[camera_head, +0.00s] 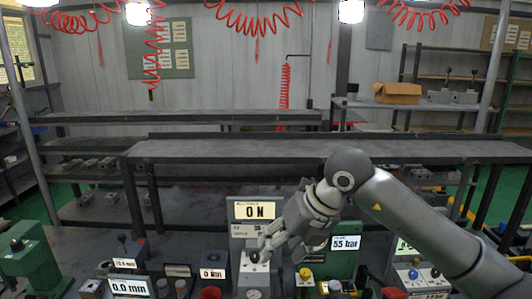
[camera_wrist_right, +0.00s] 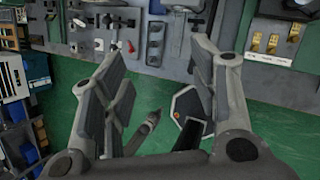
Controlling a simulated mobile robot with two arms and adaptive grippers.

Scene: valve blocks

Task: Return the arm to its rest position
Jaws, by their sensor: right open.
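My right arm (camera_head: 420,225) comes in from the right in the head view and bends at a joint in the middle. My right gripper (camera_head: 262,250) points down and left, in front of the station with the "ON" display (camera_head: 255,211). In the right wrist view, my right gripper (camera_wrist_right: 160,95) has its two fingers spread wide apart with nothing between them. Green floor shows between and below the fingers. From the head view I cannot tell whether the gripper touches the station. My left gripper is in neither view.
Valve and gauge stations line the front, with a "55 bar" display (camera_head: 345,242) on the right and a "0.0 mm" display (camera_head: 129,287) on the left. A green press (camera_head: 28,260) stands far left. A long grey bench (camera_head: 240,148) runs behind, its top mostly bare.

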